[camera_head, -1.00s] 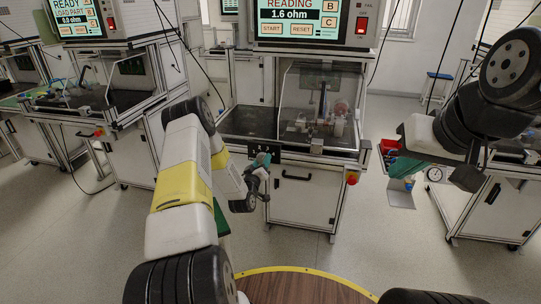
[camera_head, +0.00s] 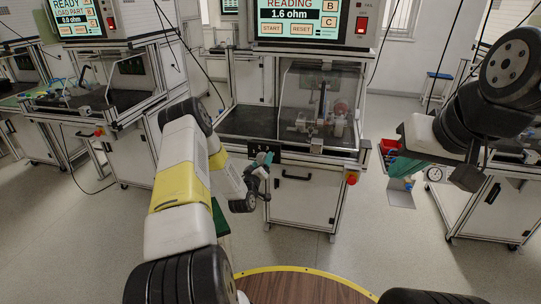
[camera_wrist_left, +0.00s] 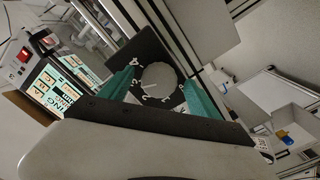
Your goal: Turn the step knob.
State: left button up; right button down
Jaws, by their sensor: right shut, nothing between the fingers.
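The step knob (camera_wrist_left: 160,80) is a round grey dial on a black plate with white numerals in the left wrist view. A pale pointer mark shows near its left side; I cannot tell exactly which numeral it meets. My left gripper (camera_wrist_left: 162,92) has its two green fingers apart, one on each side of the knob; I cannot tell whether they touch it. In the head view my left gripper (camera_head: 264,158) is at the black panel on the bench front, and the knob is hard to make out. My right gripper (camera_head: 408,166) is shut and empty, off to the right.
The tester screen (camera_head: 298,15) reads 1.6 ohm above START and RESET buttons. A clear guard (camera_head: 305,85) covers a fixture on the bench. A red emergency button (camera_head: 352,180) sits at the bench's right corner. A red bin (camera_head: 389,147) stands further right.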

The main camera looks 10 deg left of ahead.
pick_arm(q)
jog(key=s, duration=0.7)
jog(key=shift+s+a, duration=0.15)
jog(key=shift+s, duration=0.25)
notch_tip(320, 180, up, 13)
jog(key=w+d+m+g+h, duration=0.1)
jog(key=w+d+m+g, duration=0.15)
jog(key=m+g, duration=0.2)
jog(key=s+d+r+m+g, duration=0.1)
jog(key=s+r+m+g, duration=0.1)
jog(key=s+r, duration=0.7)
jog(key=s+d+r+g, duration=0.1)
jog(key=s+r, duration=0.2)
jog(key=s, duration=0.6)
jog(key=s+d+r+m+g, duration=0.1)
jog(key=s+r, duration=0.3)
jog(key=s, duration=0.6)
jog(key=s+d+r+g, duration=0.2)
jog(key=s+r+g, duration=0.1)
jog(key=s, duration=0.7)
jog(key=shift+s+d+r+m+h, duration=0.25)
jog(key=shift+r+m+h, duration=0.1)
jog(key=shift+r, duration=0.2)
